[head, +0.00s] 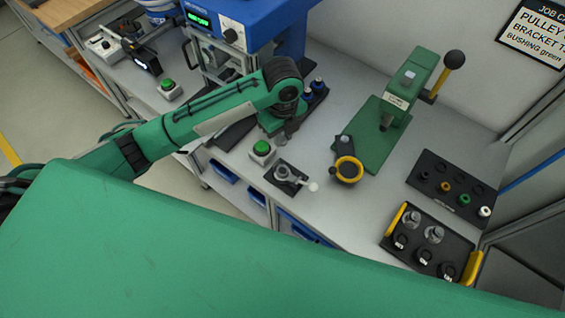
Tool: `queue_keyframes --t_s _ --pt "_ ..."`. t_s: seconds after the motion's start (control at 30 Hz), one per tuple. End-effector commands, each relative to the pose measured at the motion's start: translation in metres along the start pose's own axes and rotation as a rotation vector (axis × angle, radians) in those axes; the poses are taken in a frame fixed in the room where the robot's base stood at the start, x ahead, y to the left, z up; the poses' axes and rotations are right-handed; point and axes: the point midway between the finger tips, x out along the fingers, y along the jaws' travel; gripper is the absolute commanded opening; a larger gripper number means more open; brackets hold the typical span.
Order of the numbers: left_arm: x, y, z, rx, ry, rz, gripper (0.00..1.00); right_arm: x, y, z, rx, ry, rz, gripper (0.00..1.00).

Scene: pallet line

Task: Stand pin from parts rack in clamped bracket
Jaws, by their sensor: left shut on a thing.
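My left gripper (284,136) points down over the bench, just behind the clamp fixture. It is shut on a small grey piece, apparently the pin; fingers and arm hide most of it. The grey bracket (282,172) sits in the dark clamp fixture (289,183), whose lever with a white knob (313,186) reaches out to the right. The gripper is above and apart from the bracket. A dark rack (319,98) with blue-topped parts (318,85) stands right behind the gripper, partly hidden by my arm. My right gripper is not in view.
A green press (384,130) with a black-knobbed lever stands to the right, a yellow ring tool (348,169) before it. Green push button (262,149) is close to the gripper. A bushing tray (430,179) and a yellow-handled tray (414,248) lie far right. A blue machine (255,22) stands behind.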

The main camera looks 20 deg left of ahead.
Motion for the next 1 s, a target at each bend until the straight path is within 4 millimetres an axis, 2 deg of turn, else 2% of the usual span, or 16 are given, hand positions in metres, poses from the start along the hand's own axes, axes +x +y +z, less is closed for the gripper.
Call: queue_keyframes --t_s 0.03,0.2,0.4,0.63,0.83,1.0 --pt "0.011 0.002 -0.001 -0.003 0.002 0.007 0.00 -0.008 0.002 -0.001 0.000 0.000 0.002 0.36" --pt "0.057 0.002 -0.001 -0.003 0.003 0.006 0.00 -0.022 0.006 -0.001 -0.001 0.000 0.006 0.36" --pt "0.100 0.001 -0.001 -0.002 0.001 0.003 0.00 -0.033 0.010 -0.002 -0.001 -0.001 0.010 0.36" --pt "0.121 0.001 -0.001 -0.002 0.001 0.001 0.00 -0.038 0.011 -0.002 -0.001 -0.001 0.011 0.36" --pt "0.148 0.001 0.000 -0.003 0.000 0.001 0.00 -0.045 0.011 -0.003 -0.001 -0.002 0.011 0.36" --pt "0.153 0.000 0.000 -0.001 -0.001 -0.001 0.00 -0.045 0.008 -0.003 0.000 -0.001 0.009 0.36"
